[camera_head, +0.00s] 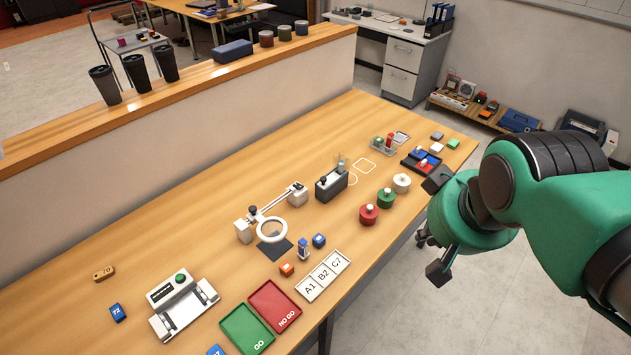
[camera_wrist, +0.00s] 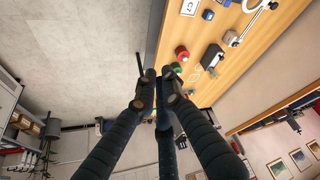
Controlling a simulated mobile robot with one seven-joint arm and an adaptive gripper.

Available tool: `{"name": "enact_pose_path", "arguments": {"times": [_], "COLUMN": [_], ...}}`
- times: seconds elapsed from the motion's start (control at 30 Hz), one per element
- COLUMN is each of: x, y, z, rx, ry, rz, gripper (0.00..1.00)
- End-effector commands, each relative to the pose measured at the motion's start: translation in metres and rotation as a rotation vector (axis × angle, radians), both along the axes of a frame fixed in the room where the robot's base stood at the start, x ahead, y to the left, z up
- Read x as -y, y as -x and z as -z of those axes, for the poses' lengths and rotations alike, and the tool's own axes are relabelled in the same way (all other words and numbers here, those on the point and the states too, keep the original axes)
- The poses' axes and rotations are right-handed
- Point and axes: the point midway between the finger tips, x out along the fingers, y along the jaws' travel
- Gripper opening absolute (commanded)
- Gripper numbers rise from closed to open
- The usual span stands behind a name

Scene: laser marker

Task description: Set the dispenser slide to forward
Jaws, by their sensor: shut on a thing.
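A small dark box with a pale top and a knob (camera_head: 329,185) stands on the wooden bench in the head view; it looks like the dispenser. Its slide is too small for me to tell its position. The box also shows in the wrist view (camera_wrist: 231,38). My gripper (camera_wrist: 160,82) has dark fingers drawn together near the bench edge, apart from the box. What lies between the fingertips is hidden. In the head view my gripper is off the bench's right edge, partly covered by my green arm.
Red, green and white round pieces (camera_head: 386,198) stand between the box and the near edge. A magnifier stand (camera_head: 271,229) is to the left. A tray with coloured parts (camera_head: 421,161) lies to the right. A low wall (camera_head: 230,90) borders the bench's back.

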Motion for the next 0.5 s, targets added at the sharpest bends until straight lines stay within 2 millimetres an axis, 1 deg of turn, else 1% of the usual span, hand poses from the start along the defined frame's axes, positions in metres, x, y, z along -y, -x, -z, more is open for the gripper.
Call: {"name": "enact_pose_path", "arguments": {"times": [0.23,0.5], "x": [-0.006,-0.019], "y": [-0.038,-0.085], "z": [-0.007,-0.008], "rx": [-0.067,-0.142], "ry": [0.116,0.256], "rz": [-0.16,-0.359], "gripper": [0.0,0.0]}}
